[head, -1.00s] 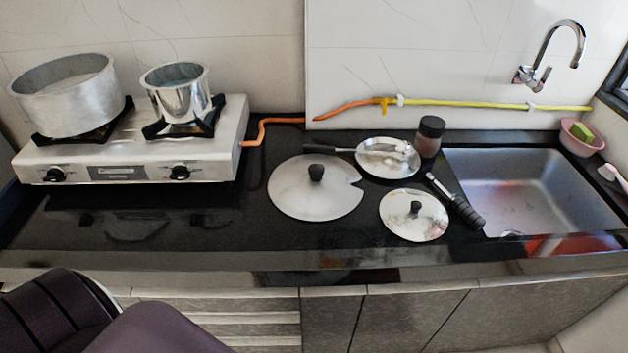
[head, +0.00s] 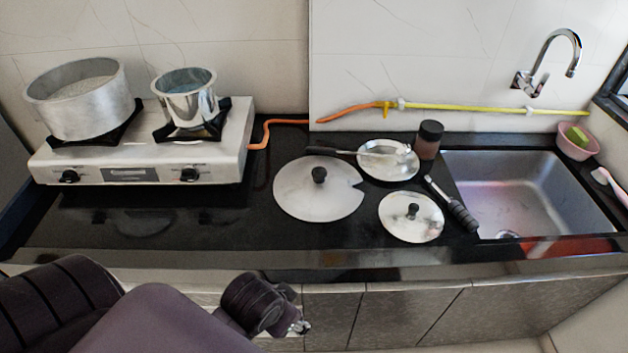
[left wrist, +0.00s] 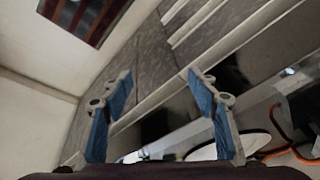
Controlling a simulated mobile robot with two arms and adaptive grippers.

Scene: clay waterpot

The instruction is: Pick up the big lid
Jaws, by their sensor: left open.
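The big lid (head: 300,195) is a grey metal disc with a black knob and a notch in its right edge. It lies flat on the black counter in the head view, right of the stove. A smaller shiny lid (head: 425,228) with a dark knob lies to its right. My left gripper (head: 299,328) is low in front of the counter, below and apart from the big lid; its fingers are barely seen there. In the left wrist view its two blue-padded fingers (left wrist: 160,100) are spread with nothing between them. My right gripper is not in view.
A white stove (head: 225,150) with a big pot (head: 80,108) and a small pot (head: 188,105) stands at left. A plate with a spoon (head: 378,170), a brown jar (head: 429,142) and a dark-handled tool (head: 460,213) lie near the sink (head: 520,185). The counter's front left is clear.

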